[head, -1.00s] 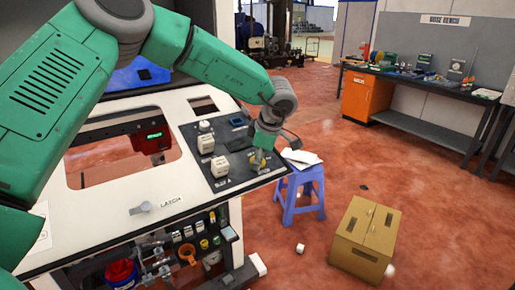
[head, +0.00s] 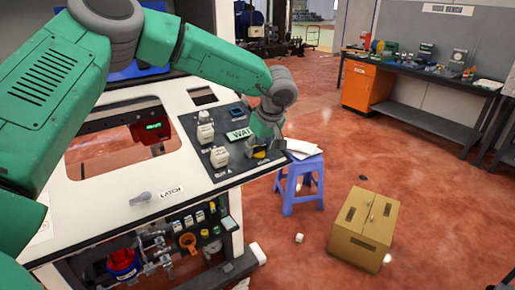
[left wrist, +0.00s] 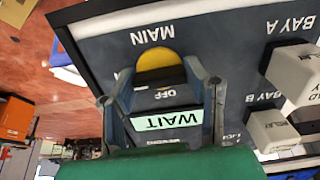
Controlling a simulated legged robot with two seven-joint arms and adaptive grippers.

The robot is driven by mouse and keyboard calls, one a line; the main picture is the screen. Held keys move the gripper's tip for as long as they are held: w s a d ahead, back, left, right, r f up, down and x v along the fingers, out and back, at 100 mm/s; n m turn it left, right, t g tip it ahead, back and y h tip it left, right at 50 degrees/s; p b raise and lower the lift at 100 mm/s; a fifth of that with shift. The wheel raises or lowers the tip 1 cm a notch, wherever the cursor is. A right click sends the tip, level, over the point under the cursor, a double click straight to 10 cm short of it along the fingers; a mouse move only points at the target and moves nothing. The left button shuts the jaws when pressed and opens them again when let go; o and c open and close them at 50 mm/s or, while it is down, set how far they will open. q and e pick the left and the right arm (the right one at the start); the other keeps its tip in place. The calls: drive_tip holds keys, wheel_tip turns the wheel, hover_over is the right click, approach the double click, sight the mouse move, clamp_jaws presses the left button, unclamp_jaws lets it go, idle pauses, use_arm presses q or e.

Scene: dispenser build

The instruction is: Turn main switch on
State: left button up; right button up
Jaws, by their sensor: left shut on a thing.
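The main switch has a dark handle (left wrist: 160,82) in front of a round yellow plate (left wrist: 157,60), under a MAIN label that shows upside down in the left wrist view. An OFF label (left wrist: 165,95) shows beside the handle. In the head view a bit of the yellow plate (head: 260,154) shows at the panel's right corner. My left gripper (left wrist: 161,76) is shut on the switch handle, one finger on each side; it also shows in the head view (head: 264,148). The pale green display (head: 239,134) reads WAIT. My right gripper is not in view.
White bay switches (head: 220,157) stand on the dark panel (head: 203,151) left of my gripper. A LATCH knob (head: 140,198) is on the white top. A blue stool (head: 300,180), a cardboard box (head: 364,228) and a grey bench (head: 415,85) are to the right.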

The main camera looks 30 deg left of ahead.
use_arm(q)
drive_tip(key=shift+d+r+m, duration=0.1)
drive_tip(key=shift+d+m, duration=0.05)
drive_tip(key=shift+m, duration=0.15)
drive_tip(key=o, duration=1)
drive_tip(key=shift+o, duration=0.8)
drive_tip(key=shift+w, duration=0.1)
drive_tip(key=shift+d, duration=0.15)
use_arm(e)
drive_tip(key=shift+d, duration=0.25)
use_arm(q)
drive_tip(key=shift+d+r, duration=0.1)
drive_tip(key=shift+r, duration=0.1)
drive_tip(key=v, duration=1.1)
drive_tip(key=shift+d+r, duration=0.2)
drive_tip(key=shift+d, duration=0.1)
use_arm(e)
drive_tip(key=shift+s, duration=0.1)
